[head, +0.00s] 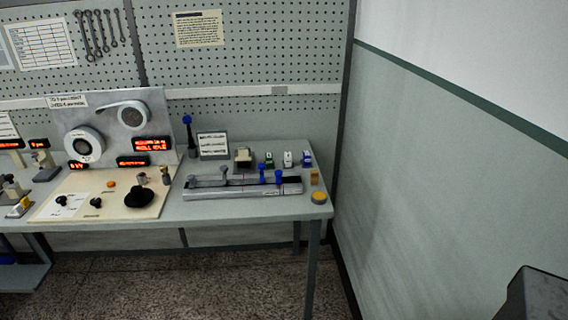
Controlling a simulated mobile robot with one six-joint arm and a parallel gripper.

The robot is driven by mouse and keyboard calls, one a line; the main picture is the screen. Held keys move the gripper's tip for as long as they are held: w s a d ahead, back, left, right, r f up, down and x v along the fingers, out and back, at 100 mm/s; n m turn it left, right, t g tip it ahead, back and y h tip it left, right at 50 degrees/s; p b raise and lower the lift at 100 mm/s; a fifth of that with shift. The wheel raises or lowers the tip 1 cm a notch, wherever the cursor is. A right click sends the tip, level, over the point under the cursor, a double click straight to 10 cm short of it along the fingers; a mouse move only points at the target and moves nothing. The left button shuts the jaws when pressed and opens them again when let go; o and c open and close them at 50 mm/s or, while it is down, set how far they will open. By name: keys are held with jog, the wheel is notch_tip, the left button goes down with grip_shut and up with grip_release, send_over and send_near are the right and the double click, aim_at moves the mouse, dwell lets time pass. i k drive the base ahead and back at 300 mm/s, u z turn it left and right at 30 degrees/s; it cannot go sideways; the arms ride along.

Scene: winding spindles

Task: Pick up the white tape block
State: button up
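The white tape block (288,160) stands small near the back of the right-hand part of the workbench. It sits in a short row between a green block (269,160) on its left and a blue block (307,160) on its right. There are small gaps between these blocks. My gripper cannot be made out in the head view. A dark grey shape fills the lower right corner, and I cannot tell which part it is.
A grey rail fixture (215,192) with blue posts lies in front of the blocks. A beige-topped holder (243,157) stands left of them. A yellow-topped round item (319,197) is near the bench's right edge. A winding panel (120,130) stands left. Floor right of the bench is clear.

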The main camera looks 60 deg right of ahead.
aim_at(288, 156)
jog(key=z, duration=0.1)
jog(key=i, duration=0.95)
jog(key=u, duration=0.05)
